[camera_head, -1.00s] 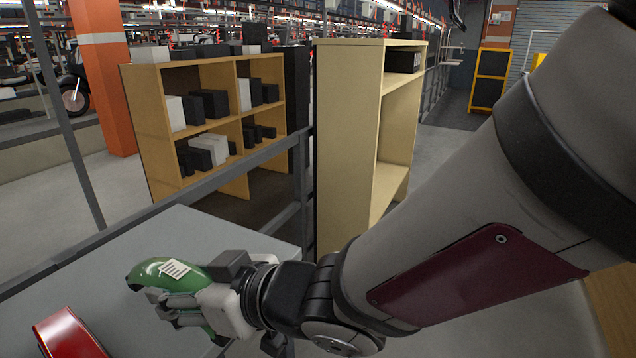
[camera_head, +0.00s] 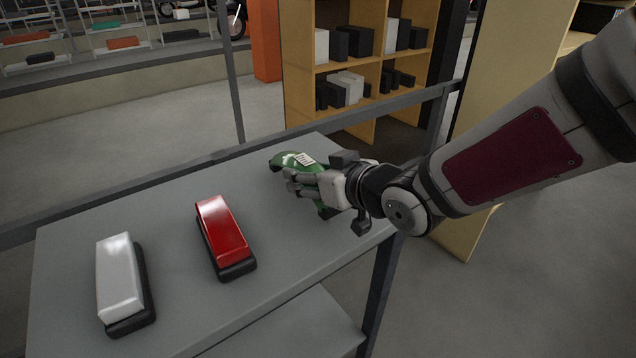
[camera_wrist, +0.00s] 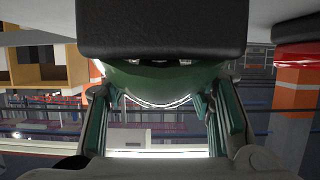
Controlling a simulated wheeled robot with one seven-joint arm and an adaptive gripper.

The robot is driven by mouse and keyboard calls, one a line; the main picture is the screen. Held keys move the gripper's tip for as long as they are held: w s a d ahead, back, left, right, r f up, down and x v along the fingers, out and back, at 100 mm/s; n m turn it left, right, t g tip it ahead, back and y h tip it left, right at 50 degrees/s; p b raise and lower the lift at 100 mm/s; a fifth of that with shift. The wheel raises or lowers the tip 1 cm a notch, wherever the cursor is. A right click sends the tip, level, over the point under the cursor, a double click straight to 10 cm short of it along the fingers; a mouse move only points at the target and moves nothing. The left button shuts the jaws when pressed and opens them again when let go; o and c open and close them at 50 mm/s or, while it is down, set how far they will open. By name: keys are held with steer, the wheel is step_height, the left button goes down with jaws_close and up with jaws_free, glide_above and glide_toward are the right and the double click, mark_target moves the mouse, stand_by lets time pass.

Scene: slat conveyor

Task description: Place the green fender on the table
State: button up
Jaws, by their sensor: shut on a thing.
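The green fender (camera_head: 296,160) has a white label on its top and is over the far right end of the grey table (camera_head: 178,222). My gripper (camera_head: 306,181) is shut on the green fender from its right side. In the wrist view the fender (camera_wrist: 160,82) lies between the two fingers, with a black part across the top. The fingers and palm hide part of the fender in the head view. I cannot tell whether its underside touches the table.
A red fender (camera_head: 223,232) and a white fender (camera_head: 118,280), each with a black base, lie on the table left of my gripper. A grey rail (camera_head: 200,167) runs along the table's far edge. A wooden shelf (camera_head: 300,70) with boxes stands behind. Bare table shows between the fenders.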

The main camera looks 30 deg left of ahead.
steer(key=shift+f, duration=1.05)
steer(key=shift+b, duration=0.3)
steer(key=shift+f, duration=0.15)
steer(key=o, duration=1.4)
steer(key=shift+o, duration=0.2)
steer(key=shift+r, duration=0.2)
steer(key=p+v, duration=0.4)
steer(key=v, duration=0.7)
steer(key=shift+s+d+r, duration=0.15)
steer(key=shift+s+d, duration=0.05)
steer(key=shift+d, duration=0.2)
